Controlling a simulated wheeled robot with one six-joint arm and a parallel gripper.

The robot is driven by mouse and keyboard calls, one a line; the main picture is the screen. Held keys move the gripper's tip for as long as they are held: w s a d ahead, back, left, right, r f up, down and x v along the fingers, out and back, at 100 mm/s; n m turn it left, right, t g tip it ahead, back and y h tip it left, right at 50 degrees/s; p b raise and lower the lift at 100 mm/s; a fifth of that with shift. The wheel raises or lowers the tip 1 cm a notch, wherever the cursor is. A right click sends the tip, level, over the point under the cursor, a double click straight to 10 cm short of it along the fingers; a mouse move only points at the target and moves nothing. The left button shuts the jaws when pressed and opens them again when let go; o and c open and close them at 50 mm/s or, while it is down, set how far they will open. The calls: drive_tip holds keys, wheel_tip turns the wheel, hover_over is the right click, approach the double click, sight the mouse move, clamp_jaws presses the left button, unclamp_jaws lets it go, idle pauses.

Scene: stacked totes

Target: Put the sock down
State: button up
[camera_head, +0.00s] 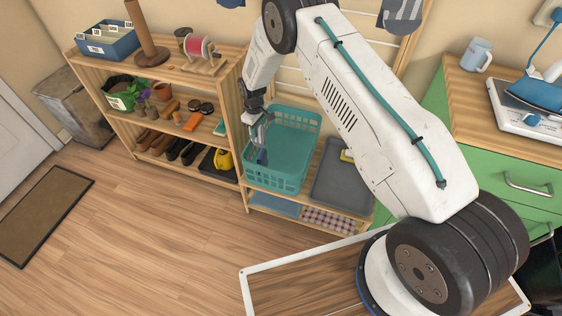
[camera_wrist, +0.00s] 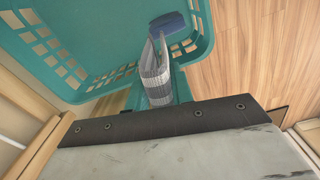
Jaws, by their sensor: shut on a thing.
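My gripper (camera_head: 257,112) is shut on a grey striped sock (camera_wrist: 155,75). The sock hangs down from it, with a dark blue end (camera_wrist: 168,25); this blue end also shows in the head view (camera_head: 262,157). A teal plastic basket (camera_head: 290,180) with slotted walls stands on a low wooden rack. My gripper and the sock are over the left part of the basket. In the wrist view the blue end lies just inside the basket's rim (camera_wrist: 206,30). I cannot tell whether the sock touches the basket. The fingertips are mostly hidden by the sock.
The floor in front is clear.

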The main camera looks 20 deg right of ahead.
drive_tip(key=d+f+n, duration=0.2)
drive_tip(key=d+f, duration=0.2)
drive_tip(key=d, duration=0.6)
wheel_tip(320, 180, down, 10)
drive_tip(key=shift+s, duration=0.15)
drive_tip(key=shift+f, duration=0.2)
drive_tip(key=o, duration=1)
drive_tip(key=shift+c, duration=0.2)
wheel_tip(320, 180, up, 12)
